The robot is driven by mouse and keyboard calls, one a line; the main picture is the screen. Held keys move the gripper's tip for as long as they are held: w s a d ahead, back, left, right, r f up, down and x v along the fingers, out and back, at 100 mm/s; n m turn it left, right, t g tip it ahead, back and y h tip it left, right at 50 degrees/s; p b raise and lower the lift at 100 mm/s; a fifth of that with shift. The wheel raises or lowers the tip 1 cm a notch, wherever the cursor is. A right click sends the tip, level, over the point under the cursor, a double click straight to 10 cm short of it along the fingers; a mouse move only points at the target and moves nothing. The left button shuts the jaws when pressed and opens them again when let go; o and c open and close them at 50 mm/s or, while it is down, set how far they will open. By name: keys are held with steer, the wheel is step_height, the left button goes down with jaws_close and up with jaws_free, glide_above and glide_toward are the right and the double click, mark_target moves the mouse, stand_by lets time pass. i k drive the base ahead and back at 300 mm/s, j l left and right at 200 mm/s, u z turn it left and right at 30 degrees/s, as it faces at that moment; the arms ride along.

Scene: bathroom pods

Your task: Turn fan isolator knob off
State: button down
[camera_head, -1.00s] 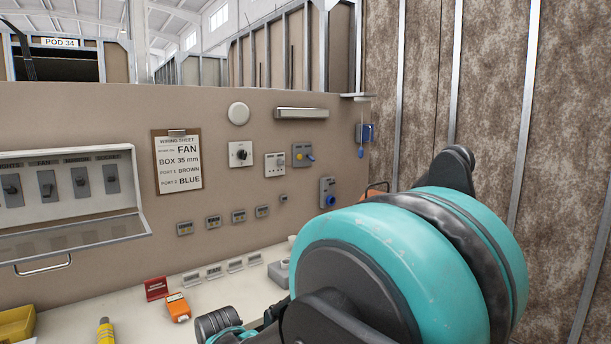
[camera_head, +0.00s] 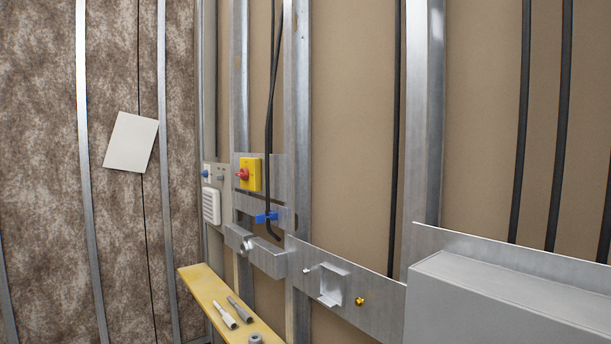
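A yellow box (camera_head: 250,174) with a red rotary knob (camera_head: 242,174) is mounted on a metal plate between the studs, left of centre. It looks like an isolator switch; any label is too small to read. To its left, near the corner, a pale panel carries a small blue knob (camera_head: 206,174) above a white louvred grille (camera_head: 211,206). I cannot tell which knob is the fan isolator's, nor read either knob's position. My gripper is not in view.
A yellow shelf (camera_head: 205,283) with several small grey and white parts juts out below. Metal studs, a metal rail (camera_head: 375,305) and a large grey box (camera_head: 500,300) line the right. A blue clip (camera_head: 266,217) holds black cables. A blank sheet (camera_head: 131,142) hangs on the left wall.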

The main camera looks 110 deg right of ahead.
mark_target(243, 173)
steer(key=z, duration=3.5)
